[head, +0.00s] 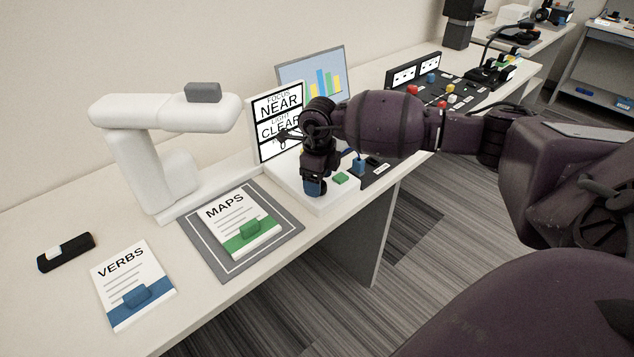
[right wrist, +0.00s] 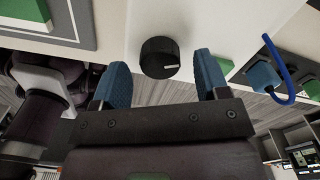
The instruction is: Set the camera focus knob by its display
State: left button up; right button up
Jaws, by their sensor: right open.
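The black focus knob (right wrist: 159,58) with a light pointer mark shows in the right wrist view, on the white base of the display unit. My right gripper (right wrist: 162,80) is open, its two blue fingertips on either side of the knob with gaps between. In the head view my right gripper (head: 313,188) hangs over the white base (head: 325,202) and hides the knob. My left gripper is not in view.
A MAPS card (head: 240,228) lies on a grey mat (head: 207,249); a VERBS card (head: 118,290) and a black device (head: 65,252) lie to the left. A green block (head: 340,178) and a blue plug (head: 358,166) sit close by my right gripper.

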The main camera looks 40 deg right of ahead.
jog(key=shift+f, duration=0.55)
jog(key=c, duration=0.9)
jog(key=shift+r+m+p, duration=0.3)
jog(key=shift+m+p, duration=0.4)
jog(key=shift+m, duration=0.8)
jog(key=shift+f+m+p, duration=0.2)
jog(key=shift+m+p, duration=0.15)
jog(key=shift+m, duration=0.05)
jog(key=shift+f, duration=0.1)
